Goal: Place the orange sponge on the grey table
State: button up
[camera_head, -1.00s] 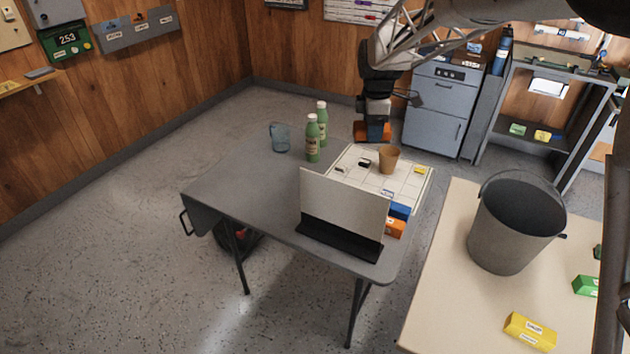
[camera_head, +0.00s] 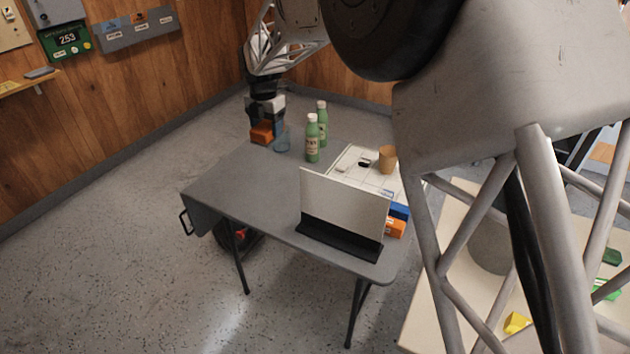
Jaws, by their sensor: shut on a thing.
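My gripper (camera_head: 269,125) is shut on the orange sponge (camera_head: 261,135) and points down. It holds the sponge by the far left edge of the grey table (camera_head: 235,185), just left of a blue clear cup (camera_head: 283,140). In this view the sponge lies close to the table's edge line. I cannot tell its height, or whether it is over the tabletop or just beyond it. Another orange block (camera_head: 396,228) with a label lies at the table's right side, beside a blue block (camera_head: 399,211).
Two green bottles (camera_head: 312,140) stand right of the cup. A white upright panel on a black base (camera_head: 338,238) stands at the front, with a gridded white board (camera_head: 350,160) and brown cup (camera_head: 388,158) behind. The table's left half is clear. My arm covers much of the right.

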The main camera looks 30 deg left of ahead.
aim_at(255, 128)
jog(key=s+a, duration=0.1)
jog(key=a+n, duration=0.1)
jog(key=shift+s+a+f, duration=0.2)
jog(key=shift+s+a, duration=0.2)
notch_tip(255, 128, down, 18)
jog(key=shift+f, duration=0.1)
jog(key=shift+f, duration=3)
jog(key=shift+f, duration=1.9)
jog(key=shift+f, duration=0.15)
